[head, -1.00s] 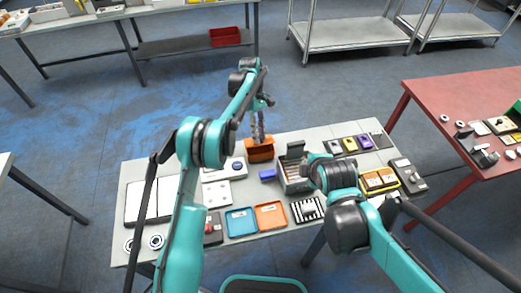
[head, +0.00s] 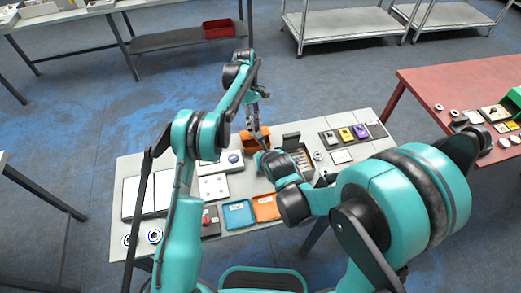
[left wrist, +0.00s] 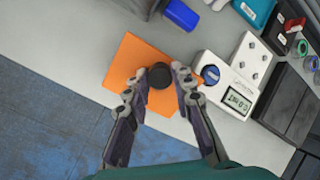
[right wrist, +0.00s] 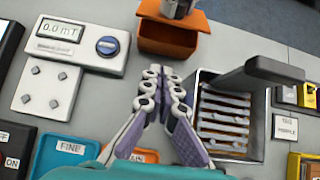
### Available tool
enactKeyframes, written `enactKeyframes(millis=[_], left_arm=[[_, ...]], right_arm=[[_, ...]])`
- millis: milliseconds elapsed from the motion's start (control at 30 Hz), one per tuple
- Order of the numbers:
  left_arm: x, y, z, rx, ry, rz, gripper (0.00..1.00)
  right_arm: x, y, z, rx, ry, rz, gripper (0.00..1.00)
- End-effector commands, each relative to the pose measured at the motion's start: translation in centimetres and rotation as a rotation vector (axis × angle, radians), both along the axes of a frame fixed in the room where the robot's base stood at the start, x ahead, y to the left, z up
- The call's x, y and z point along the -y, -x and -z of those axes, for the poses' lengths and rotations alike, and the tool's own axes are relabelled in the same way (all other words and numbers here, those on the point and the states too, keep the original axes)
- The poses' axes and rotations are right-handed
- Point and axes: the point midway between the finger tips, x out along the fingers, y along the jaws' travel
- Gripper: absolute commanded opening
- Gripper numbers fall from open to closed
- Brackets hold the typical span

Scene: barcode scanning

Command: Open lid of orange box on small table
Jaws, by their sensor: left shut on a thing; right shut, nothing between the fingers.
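The orange box (head: 250,147) stands near the back edge of the small grey table. My left gripper (left wrist: 162,72) comes down from above and is shut on the black round knob (left wrist: 160,76) of its orange lid (left wrist: 128,62). In the right wrist view the lid (right wrist: 203,22) shows over the darker front of the box (right wrist: 165,42); whether there is a gap between them I cannot tell. My right gripper (right wrist: 163,76) is shut and empty, a little in front of the box, its fingers pointing towards it.
Blue (head: 238,214) and orange (head: 265,208) trays lie nearer the front.

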Motion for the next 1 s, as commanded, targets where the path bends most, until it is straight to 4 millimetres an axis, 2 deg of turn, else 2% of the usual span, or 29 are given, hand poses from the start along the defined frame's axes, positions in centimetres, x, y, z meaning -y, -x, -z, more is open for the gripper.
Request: enactKeyframes(millis=[533,600,700,1000], left_arm=[[0.0,0.0,0.0,-0.001,0.000,0.000,0.00],[0.0,0.0,0.0,-0.001,0.000,0.000,0.00],[0.0,0.0,0.0,-0.001,0.000,0.000,0.00],[0.0,0.0,0.0,-0.001,0.000,0.000,0.00]], right_arm=[[-1.9,-5.8,6.6,-0.001,-0.002,0.004,0.00],[-2.0,-6.2,5.2,0.000,-0.002,0.004,0.00],[-2.2,-6.7,4.1,-0.001,-0.002,0.004,0.00],[-2.4,-7.3,2.7,-0.001,-0.002,0.005,0.00]])
